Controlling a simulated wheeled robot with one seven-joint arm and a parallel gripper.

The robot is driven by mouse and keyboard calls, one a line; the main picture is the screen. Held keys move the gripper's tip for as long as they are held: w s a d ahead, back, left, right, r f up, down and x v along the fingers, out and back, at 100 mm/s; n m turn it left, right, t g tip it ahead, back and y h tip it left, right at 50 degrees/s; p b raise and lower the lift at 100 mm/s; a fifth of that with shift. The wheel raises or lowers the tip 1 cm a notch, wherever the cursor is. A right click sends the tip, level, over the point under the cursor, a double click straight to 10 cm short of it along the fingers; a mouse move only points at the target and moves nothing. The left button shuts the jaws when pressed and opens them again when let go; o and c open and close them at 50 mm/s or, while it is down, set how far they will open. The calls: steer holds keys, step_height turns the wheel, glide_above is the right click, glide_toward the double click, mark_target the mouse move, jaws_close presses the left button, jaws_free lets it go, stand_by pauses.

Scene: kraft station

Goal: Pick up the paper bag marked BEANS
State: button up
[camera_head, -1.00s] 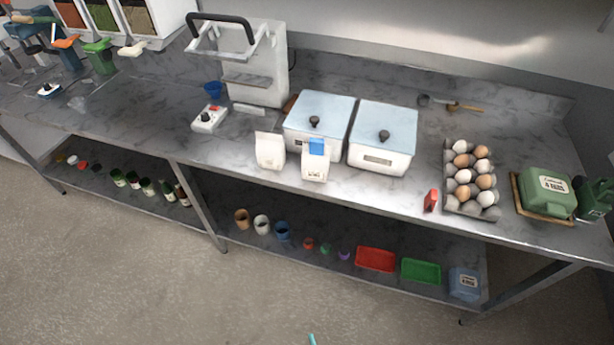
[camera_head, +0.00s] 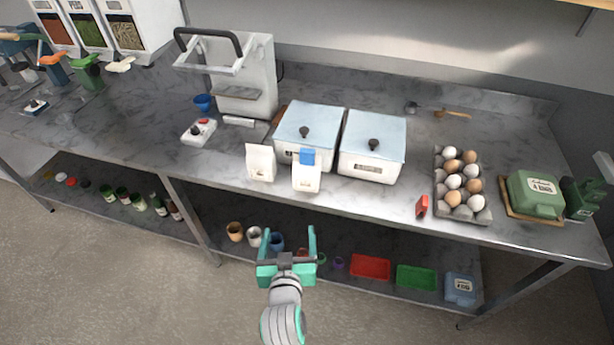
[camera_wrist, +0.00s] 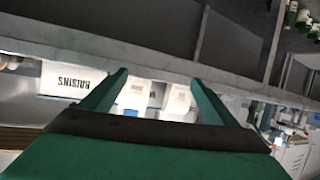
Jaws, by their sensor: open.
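Two small white paper bags stand upright near the counter's front edge in the head view. The left bag (camera_head: 261,163) is plain white on top. The right bag (camera_head: 306,175) has a blue piece at its top and a small dark print on its front. I cannot read either print, so I cannot tell which is marked BEANS. My gripper (camera_head: 288,242) is open and empty, in front of the counter and below the bags in the picture. In the wrist view, white bag shapes (camera_wrist: 178,100) show between the green fingers (camera_wrist: 158,92), some way off.
Two lidded containers (camera_head: 372,160) stand close behind the bags; the wrist view shows a RAISINS label (camera_wrist: 72,84). A white switch box (camera_head: 198,132) and a machine (camera_head: 245,85) are at left. A red object (camera_head: 422,206) and egg tray (camera_head: 462,211) are at right. The counter's front edge lies before the bags.

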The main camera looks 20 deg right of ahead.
mark_target(305, 176)
steer(key=w+d+r+m+g+h, duration=0.1)
steer(key=w+d+r+m+h, duration=0.15)
steer(key=w+d+r, duration=0.55)
steer(key=shift+y, duration=0.25)
steer(key=x, duration=0.5)
steer(key=a+x, duration=0.1)
steer(key=x, duration=0.2)
steer(key=shift+w+a+r, duration=0.1)
steer(key=shift+w+r, duration=0.05)
steer(key=shift+w, duration=0.2)
steer(key=c, duration=1.3)
steer(key=shift+c, duration=0.3)
steer(key=shift+r, duration=0.1)
